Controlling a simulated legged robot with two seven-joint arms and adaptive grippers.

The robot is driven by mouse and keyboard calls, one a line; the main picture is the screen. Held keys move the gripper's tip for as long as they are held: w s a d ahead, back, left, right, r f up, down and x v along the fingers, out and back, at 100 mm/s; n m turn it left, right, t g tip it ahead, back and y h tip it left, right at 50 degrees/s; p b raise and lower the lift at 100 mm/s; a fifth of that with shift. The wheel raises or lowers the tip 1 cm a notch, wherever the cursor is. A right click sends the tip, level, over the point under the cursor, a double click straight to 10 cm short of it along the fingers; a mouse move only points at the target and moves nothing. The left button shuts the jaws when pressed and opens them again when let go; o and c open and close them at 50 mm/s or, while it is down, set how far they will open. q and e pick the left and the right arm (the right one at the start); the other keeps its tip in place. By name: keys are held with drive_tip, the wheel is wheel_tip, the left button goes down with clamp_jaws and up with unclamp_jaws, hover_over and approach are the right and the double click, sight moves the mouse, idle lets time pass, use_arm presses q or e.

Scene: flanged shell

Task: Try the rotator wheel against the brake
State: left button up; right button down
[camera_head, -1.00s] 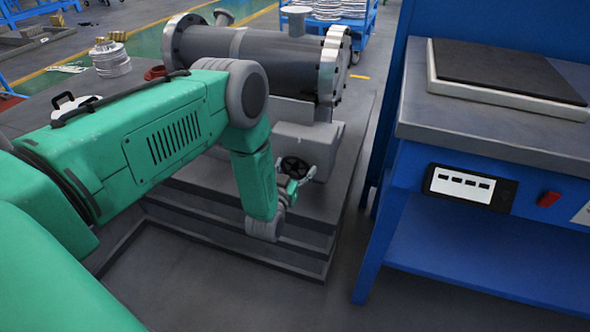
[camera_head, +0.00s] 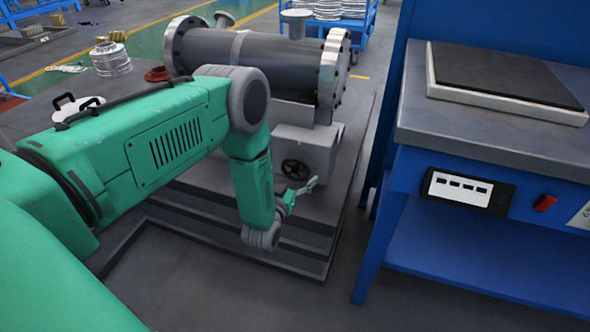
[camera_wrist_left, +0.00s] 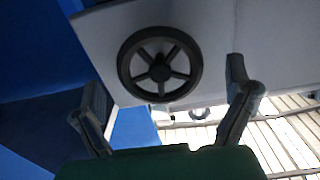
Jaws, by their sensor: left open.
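The rotator wheel (camera_head: 295,170) is a small black spoked handwheel on the face of a light grey block (camera_head: 318,150) under the flanged shell (camera_head: 280,60). My left gripper (camera_head: 304,189) is open and empty, just in front of and below the wheel, apart from it. In the left wrist view the whole wheel (camera_wrist_left: 160,64) shows above and between my two open fingers (camera_wrist_left: 168,98), with nothing between them. No separate brake can be made out. My right gripper is not in view.
The shell and block stand on a stepped grey platform (camera_head: 330,212). A blue bench (camera_head: 470,255) with a grey top and a dark pad (camera_head: 505,75) stands close on the right. A glass jar (camera_head: 111,58) and a rust-red ring (camera_head: 157,74) lie at the back left.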

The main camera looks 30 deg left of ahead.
use_arm(q)
drive_tip(key=shift+p+v, duration=1)
drive_tip(key=shift+v, duration=1.4)
